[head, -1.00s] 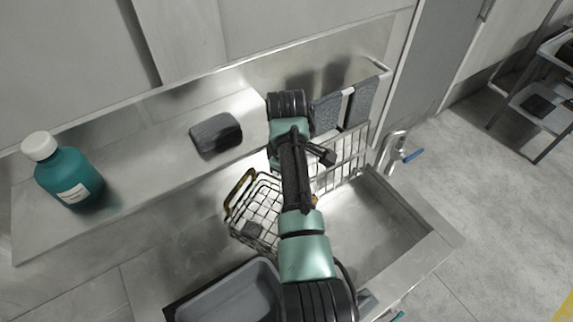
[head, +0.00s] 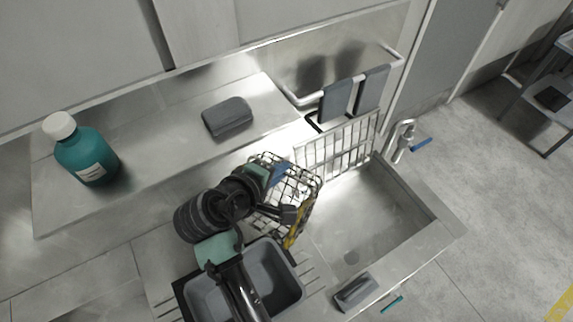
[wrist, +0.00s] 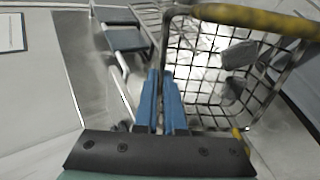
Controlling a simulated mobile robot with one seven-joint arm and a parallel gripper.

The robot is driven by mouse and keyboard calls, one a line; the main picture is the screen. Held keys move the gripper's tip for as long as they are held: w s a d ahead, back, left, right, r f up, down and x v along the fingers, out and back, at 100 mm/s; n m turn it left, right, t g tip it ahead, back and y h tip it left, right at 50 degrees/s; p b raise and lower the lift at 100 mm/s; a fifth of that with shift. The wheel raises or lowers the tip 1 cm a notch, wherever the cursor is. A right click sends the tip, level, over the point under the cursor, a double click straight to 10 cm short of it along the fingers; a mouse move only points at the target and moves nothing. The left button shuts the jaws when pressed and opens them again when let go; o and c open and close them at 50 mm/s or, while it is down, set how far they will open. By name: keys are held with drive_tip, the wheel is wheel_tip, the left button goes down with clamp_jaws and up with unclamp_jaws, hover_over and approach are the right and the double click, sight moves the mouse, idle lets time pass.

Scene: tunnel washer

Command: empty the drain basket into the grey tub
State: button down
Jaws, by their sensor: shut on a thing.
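The drain basket (head: 296,186) is a black wire basket with a yellow-and-black grip bar. It hangs between the back ledge and the sink, just behind the grey tub (head: 299,281). My gripper (head: 279,172) is shut on the basket's side wires, and its blue fingers (wrist: 162,102) show at the basket's left edge in the wrist view. Grey lumps (wrist: 239,54) lie against the basket's mesh there. The basket looks turned and tilted, but how far is unclear. My arm covers part of the tub; the bare part I see looks empty.
A teal bottle (head: 86,155) and a dark grey block (head: 227,117) stand on the back ledge. A wire rack (head: 338,148), cloths on a rail (head: 336,101) and a tap (head: 403,138) border the sink (head: 375,215). A grey brush-like block (head: 356,292) lies on the front rim.

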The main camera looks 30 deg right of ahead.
drive_tip(key=s+a+f+t+h+b, duration=0.1)
drive_tip(key=s+a+t+h+b, duration=0.2)
drive_tip(key=b, duration=1.4)
drive_tip(key=s+a+f+t+h+b, duration=0.2)
drive_tip(key=s+a+t+h+b, duration=0.2)
drive_tip(key=a+h+b, duration=0.6)
drive_tip(key=shift+s+a+f+b, duration=0.2)
drive_tip(key=shift+s+a+b, duration=0.7)
drive_tip(key=shift+b, duration=2.9)
drive_tip(key=shift+w+a, duration=0.2)
drive_tip(key=shift+w, duration=0.05)
drive_tip(key=shift+b, duration=0.7)
